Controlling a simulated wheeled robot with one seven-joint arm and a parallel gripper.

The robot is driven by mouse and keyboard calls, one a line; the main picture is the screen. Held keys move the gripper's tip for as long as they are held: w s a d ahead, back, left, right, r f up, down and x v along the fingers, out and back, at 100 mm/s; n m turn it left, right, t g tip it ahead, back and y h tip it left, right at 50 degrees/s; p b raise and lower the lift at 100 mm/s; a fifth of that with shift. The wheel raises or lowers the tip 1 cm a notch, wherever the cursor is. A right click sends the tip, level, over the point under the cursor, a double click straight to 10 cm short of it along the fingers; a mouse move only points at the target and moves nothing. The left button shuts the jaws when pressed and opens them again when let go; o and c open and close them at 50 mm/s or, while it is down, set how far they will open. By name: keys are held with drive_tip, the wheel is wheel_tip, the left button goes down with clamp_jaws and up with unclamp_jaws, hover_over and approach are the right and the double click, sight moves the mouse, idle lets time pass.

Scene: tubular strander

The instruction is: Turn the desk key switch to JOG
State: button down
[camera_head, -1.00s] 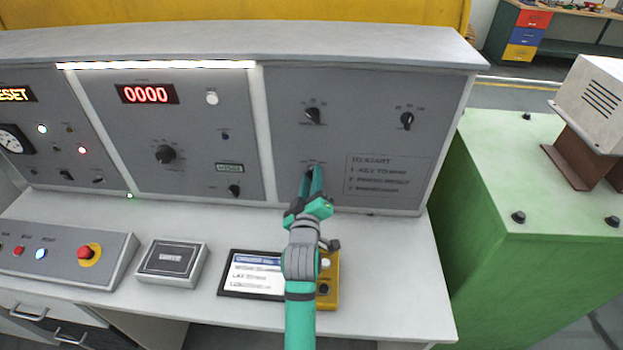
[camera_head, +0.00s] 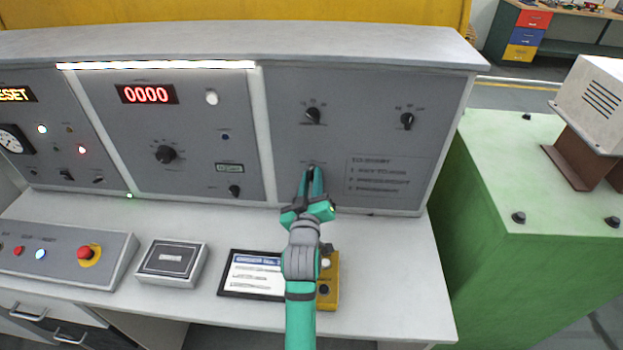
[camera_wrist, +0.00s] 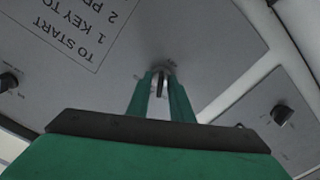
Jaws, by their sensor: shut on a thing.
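My gripper (camera_head: 313,186) is at the lower part of the right grey panel of the desk, its green fingers pointing at the panel. In the wrist view the key switch (camera_wrist: 161,84) shows as a small dark upright key with a metal collar, between the two fingertips (camera_wrist: 160,90). The fingers are shut on it. In the head view the fingers mostly hide the switch, and the labels around it are too small to read, so its position cannot be read.
Two black rotary knobs (camera_head: 313,116) (camera_head: 407,121) sit higher on the same panel. A printed "TO START" notice (camera_head: 387,176) is right of my gripper. Below lie a framed card (camera_head: 252,274) and a yellow box (camera_head: 331,283). A green cabinet (camera_head: 520,230) stands at right.

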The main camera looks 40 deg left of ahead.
drive_tip(key=m, duration=0.5)
drive_tip(key=shift+m, duration=0.4)
drive_tip(key=shift+f, duration=0.1)
drive_tip(key=c, duration=1.9)
unclamp_jaws()
drive_tip(key=shift+s, duration=0.1)
drive_tip(key=v, duration=1)
drive_tip(key=shift+s+d, duration=0.15)
drive_tip(key=shift+s, duration=0.15)
drive_tip(key=shift+w, duration=0.15)
